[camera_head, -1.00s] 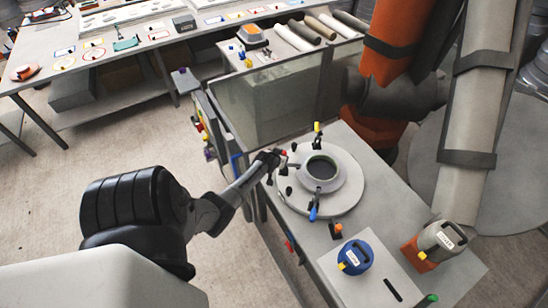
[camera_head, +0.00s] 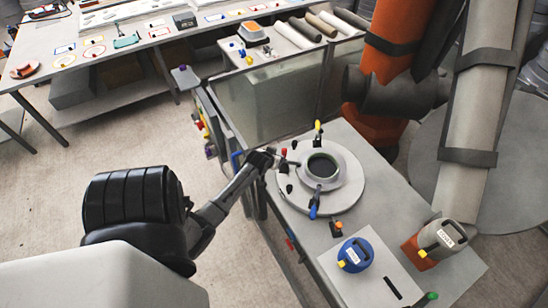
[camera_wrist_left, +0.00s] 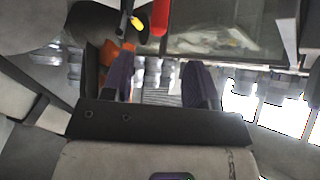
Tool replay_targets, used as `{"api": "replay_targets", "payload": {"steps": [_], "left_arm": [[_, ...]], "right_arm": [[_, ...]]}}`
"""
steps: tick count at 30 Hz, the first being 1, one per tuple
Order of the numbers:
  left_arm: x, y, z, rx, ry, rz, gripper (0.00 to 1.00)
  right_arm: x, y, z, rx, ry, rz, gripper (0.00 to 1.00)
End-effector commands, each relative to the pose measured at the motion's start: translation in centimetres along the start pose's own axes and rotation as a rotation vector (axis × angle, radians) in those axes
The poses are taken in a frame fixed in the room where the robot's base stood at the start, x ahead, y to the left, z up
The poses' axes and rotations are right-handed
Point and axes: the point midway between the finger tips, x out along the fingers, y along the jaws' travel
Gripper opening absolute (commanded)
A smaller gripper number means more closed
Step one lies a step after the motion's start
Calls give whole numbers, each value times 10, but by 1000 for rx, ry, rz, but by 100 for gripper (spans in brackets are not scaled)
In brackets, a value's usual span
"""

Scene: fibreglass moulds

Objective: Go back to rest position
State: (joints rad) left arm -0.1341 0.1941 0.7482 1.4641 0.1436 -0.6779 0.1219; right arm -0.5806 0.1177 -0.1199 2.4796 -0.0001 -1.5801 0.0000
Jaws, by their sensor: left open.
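My left gripper (camera_head: 268,156) is at the left edge of the round grey mould (camera_head: 345,200), which lies on the bench top. In the left wrist view its two purple fingers (camera_wrist_left: 161,80) stand apart with nothing held between them. Whether the gripper touches the mould or hovers beside it cannot be told. Clamps with yellow, red and blue handles sit around the mould's ring. My right gripper is not in view.
A blue round container (camera_head: 355,254) and a grey-and-orange one (camera_head: 440,240) stand at the bench's near end. A large orange-and-grey machine arm (camera_head: 390,50) rises at right. Open floor (camera_head: 130,140) lies to the left.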

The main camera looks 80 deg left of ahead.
Motion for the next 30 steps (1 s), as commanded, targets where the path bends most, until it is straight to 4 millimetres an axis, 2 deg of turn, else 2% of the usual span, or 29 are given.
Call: {"api": "replay_targets", "payload": {"steps": [18,24,26,28,30], "left_arm": [[0,0,1,8,-3,0,54],[-1,-3,23,42,-141,-19,54],[-7,-4,25,61,-193,-28,54],[-19,1,18,93,-238,-32,54],[-36,21,6,151,-267,-18,54]], "right_arm": [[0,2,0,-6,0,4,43],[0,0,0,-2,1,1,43],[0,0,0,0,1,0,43],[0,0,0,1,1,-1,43],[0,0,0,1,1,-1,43]]}}
